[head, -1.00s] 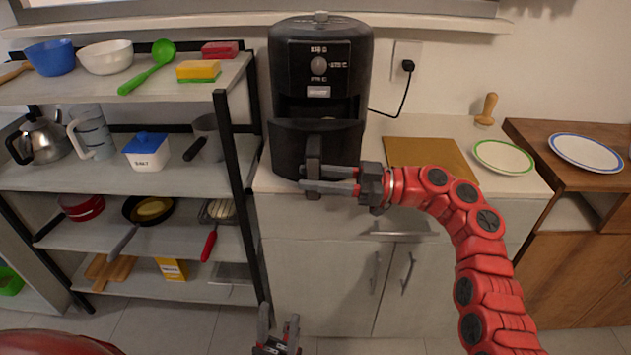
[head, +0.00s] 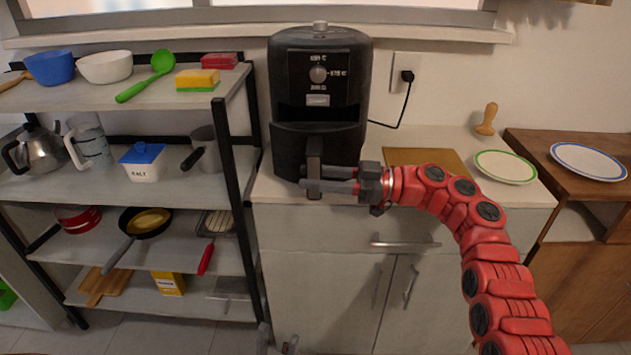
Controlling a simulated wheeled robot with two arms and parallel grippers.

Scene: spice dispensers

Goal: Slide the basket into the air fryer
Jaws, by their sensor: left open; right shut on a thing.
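The black air fryer (head: 320,75) stands upright on the left end of the counter. Its basket (head: 339,143) is in the lower front, with the handle (head: 314,153) pointing toward me. A dark opening shows above the basket front; I cannot tell how far the basket sits out. My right gripper (head: 328,180) reaches in from the right and is shut on the basket handle, with its fingers around the handle's lower part. My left gripper (head: 277,342) is open and empty at the bottom edge, low in front of the cabinet and partly cut off.
A shelf rack (head: 120,185) with bowls, pans and a kettle stands close on the left. A cutting board (head: 425,162) and a green-rimmed plate (head: 505,167) lie on the counter to the right. The fryer's cord runs to a wall outlet (head: 405,75).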

